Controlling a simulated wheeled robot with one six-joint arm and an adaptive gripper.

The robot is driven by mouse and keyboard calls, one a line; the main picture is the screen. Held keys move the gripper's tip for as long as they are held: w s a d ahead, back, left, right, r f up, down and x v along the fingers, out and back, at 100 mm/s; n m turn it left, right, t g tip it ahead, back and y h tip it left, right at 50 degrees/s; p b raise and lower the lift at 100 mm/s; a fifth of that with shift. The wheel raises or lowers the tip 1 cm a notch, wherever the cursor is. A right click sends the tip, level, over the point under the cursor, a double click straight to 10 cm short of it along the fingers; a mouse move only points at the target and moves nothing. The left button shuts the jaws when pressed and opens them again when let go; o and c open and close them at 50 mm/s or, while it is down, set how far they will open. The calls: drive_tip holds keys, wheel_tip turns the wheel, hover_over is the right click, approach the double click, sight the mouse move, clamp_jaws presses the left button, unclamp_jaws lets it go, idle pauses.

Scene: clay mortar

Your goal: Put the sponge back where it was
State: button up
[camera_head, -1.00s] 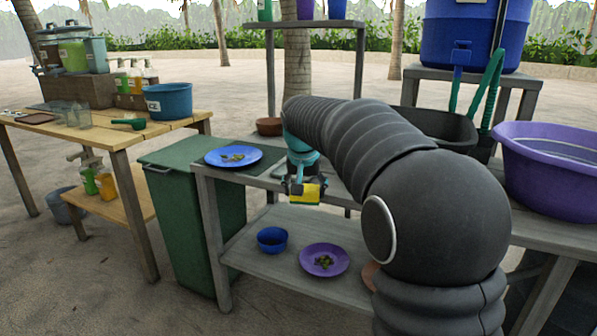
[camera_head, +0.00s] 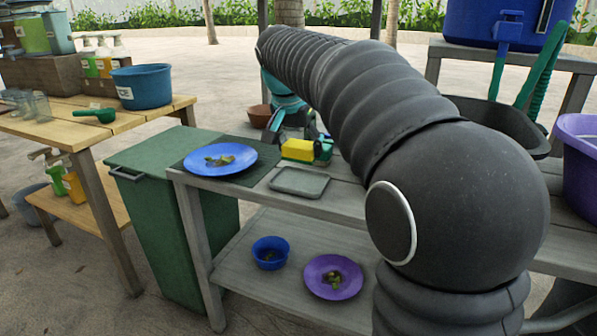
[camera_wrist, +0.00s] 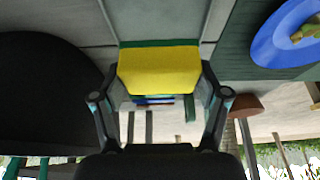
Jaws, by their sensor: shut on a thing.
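The sponge (camera_head: 297,149), yellow with a green layer, is held in my gripper (camera_head: 308,153) above the grey counter, just behind the small grey tray (camera_head: 299,190) in the head view. In the wrist view the sponge (camera_wrist: 158,72) sits between the two fingers of my gripper (camera_wrist: 160,92), its green layer at the upper edge. The gripper is shut on it. The grey tray is empty. Whether the sponge touches the counter is unclear.
A blue plate with scraps (camera_head: 246,164) lies on a dark mat left of the tray. A black basin (camera_head: 500,122) stands right, behind my arm. A blue bowl (camera_head: 257,257) and purple plate (camera_head: 311,280) are on the lower shelf. A green bin (camera_head: 160,215) stands left.

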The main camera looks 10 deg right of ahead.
sight(298, 161)
drive_tip(key=shift+f+b, duration=0.4)
drive_tip(key=shift+f, duration=2.45)
drive_tip(key=shift+f, duration=0.2)
drive_tip(key=o, duration=1.2)
drive_tip(key=shift+r, duration=0.1)
